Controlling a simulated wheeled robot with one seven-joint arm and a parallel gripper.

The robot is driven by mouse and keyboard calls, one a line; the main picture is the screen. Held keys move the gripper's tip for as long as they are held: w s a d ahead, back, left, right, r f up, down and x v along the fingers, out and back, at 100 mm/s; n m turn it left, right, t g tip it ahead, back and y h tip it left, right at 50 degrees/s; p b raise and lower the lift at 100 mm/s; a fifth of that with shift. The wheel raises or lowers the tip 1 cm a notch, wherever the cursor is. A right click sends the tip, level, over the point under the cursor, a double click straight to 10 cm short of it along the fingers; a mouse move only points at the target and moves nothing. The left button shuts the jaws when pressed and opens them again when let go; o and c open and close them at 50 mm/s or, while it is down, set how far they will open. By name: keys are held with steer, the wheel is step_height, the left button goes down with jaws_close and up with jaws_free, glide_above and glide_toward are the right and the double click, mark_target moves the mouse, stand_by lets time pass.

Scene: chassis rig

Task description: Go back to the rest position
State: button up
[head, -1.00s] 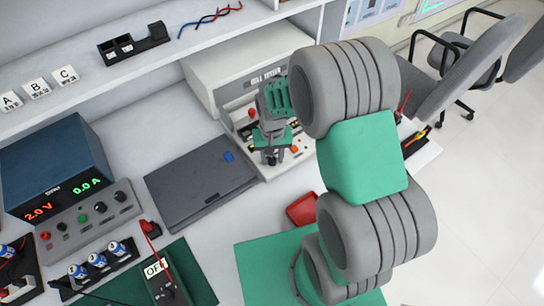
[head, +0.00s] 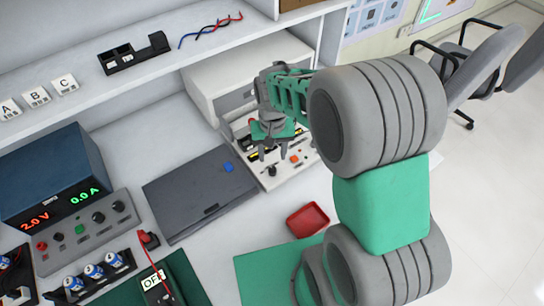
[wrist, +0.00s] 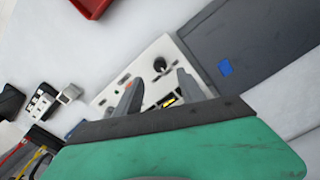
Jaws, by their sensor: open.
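My gripper (head: 273,151) is in front of the cream cell tester (head: 215,85), over its lower front panel. It points down, and its two fingers are apart with nothing between them. In the wrist view my gripper (wrist: 158,95) shows its two grey fingers spread over the white panel (wrist: 128,88) with a black knob. Whether the fingers touch the panel I cannot tell, but they look above it. My arm fills the right of the head view and hides part of the tester.
A dark closed laptop (head: 200,190) lies left of the tester. A red tray (head: 307,219) sits on the bench near a green mat (head: 262,268). A power supply (head: 55,180) stands at left, with batteries (head: 95,271) in front. A shelf (head: 75,110) runs behind.

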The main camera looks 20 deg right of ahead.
steer(key=shift+n+g, duration=0.6)
steer(key=shift+n, duration=0.1)
steer(key=s, duration=0.1)
steer(key=s+f, duration=0.1)
steer(key=s, duration=0.2)
steer(key=shift+d+f, duration=0.1)
steer(key=shift+f, duration=0.25)
steer(key=s+d+r+t, duration=0.1)
steer(key=s+r+t, duration=0.1)
steer(key=s+r, duration=0.65)
step_height(320, 180, up, 8)
steer(key=w+t, duration=0.2)
steer(key=t, duration=0.1)
steer(key=shift+w+d, duration=0.2)
steer(key=shift+w, duration=0.05)
